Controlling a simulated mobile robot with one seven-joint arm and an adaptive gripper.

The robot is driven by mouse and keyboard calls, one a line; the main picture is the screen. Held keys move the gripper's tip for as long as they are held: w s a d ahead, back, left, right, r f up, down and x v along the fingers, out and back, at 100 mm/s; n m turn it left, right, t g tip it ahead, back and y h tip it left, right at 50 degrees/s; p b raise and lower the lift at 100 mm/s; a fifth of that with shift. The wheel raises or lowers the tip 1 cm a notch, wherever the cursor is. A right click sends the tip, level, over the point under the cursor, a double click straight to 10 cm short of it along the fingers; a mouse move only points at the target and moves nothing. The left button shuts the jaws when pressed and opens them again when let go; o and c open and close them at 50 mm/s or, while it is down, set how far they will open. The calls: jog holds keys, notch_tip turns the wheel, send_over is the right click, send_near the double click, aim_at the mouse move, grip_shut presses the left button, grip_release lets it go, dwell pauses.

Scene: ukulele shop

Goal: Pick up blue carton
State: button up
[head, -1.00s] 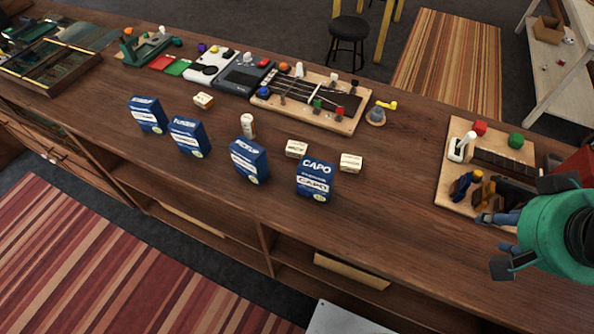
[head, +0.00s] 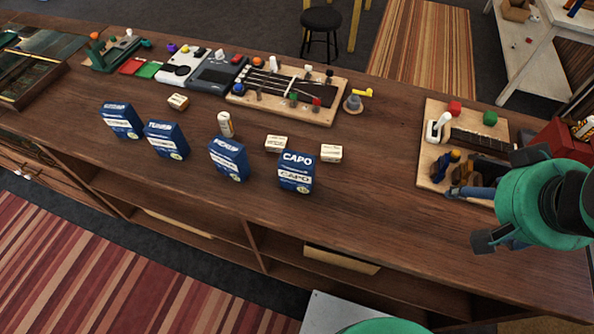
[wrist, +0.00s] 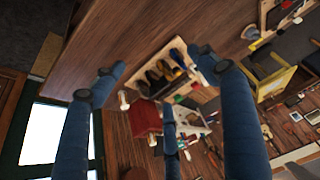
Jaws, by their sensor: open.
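Several blue cartons stand upright in a slanting row on the wooden counter in the head view. The far left carton (head: 121,120) and the second carton (head: 166,140) stand close together. The third carton (head: 229,159) and the one marked CAPO (head: 296,172) stand further right, nearer the middle. My gripper (head: 468,217) is at the right, well apart from the cartons, over the counter's front part. Its dark blue fingers also show spread and empty in the wrist view (wrist: 158,62), where I make out no blue carton.
Small pale boxes (head: 276,143) and a small bottle (head: 226,124) stand just behind the cartons. A fretboard jig (head: 325,117) lies behind them; a tool board (head: 427,160) is near my gripper. The counter between CAPO and the tool board is clear.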

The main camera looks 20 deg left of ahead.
jog(key=shift+r, duration=0.1)
jog(key=w+a+r+n+g+p, duration=0.1)
jog(key=w+a+r+n+p, duration=0.25)
jog(key=w+a+p, duration=0.25)
jog(key=n+g+p, duration=0.5)
jog(key=n+p, duration=1)
jog(key=p, duration=0.4)
send_over(298, 155)
jog(key=f, duration=0.9)
jog(key=shift+w+d+f, duration=0.1)
jog(key=shift+d+f, duration=0.1)
jog(key=shift+f, duration=0.1)
jog(key=shift+a+f, duration=0.15)
jog(key=shift+f, duration=0.1)
jog(key=shift+f, duration=0.1)
